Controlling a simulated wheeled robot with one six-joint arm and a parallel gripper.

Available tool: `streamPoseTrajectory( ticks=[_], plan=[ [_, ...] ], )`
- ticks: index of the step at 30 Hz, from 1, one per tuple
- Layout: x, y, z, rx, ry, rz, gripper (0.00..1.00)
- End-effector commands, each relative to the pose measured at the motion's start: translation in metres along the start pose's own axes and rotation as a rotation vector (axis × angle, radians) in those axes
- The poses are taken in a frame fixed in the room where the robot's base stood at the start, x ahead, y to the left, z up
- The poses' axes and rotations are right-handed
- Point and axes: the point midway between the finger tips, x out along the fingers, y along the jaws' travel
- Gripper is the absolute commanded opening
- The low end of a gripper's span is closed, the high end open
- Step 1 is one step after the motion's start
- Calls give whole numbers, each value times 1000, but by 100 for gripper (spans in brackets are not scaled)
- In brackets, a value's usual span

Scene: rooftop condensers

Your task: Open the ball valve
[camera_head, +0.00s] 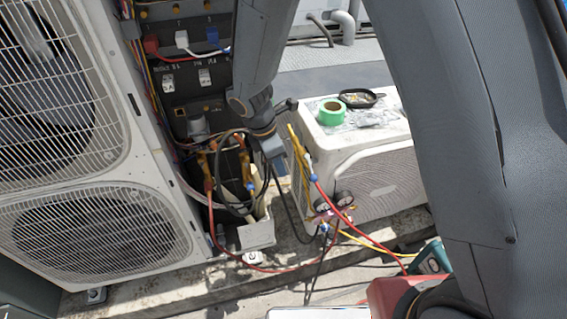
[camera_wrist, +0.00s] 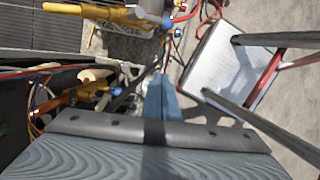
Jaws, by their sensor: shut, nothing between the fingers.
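Yellow valve-like fittings (camera_head: 248,172) sit in the open service bay of the large condenser unit, among hoses and pipes. In the wrist view, a yellow fitting with a blue end (camera_wrist: 92,92) lies left of my gripper (camera_wrist: 160,85). A larger yellow piece with a blue end (camera_wrist: 105,13) is farther off at the top left. I cannot tell which is the ball valve, or its handle's position. My gripper's blue-grey fingers are shut and empty, apart from both yellow pieces in the wrist picture. In the head view, my arm hides part of the bay.
A pressure gauge set (camera_head: 332,208) with red and yellow hoses hangs before the small condenser (camera_head: 375,180). Green tape (camera_head: 331,112) and a black dish (camera_head: 362,97) rest on top. Loose cables loop around the bay. A pale flat-topped stand (camera_wrist: 228,62) is at right.

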Motion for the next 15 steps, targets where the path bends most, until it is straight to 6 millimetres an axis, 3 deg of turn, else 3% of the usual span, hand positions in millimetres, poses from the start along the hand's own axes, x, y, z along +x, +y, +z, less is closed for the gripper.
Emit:
streamPoseTrajectory(
  ticks=[12, 15],
  plan=[
    [74, -2, 1, 3, 0, -4, 0],
    [74, -1, 17, 8, 0, -2, 0]
  ],
)
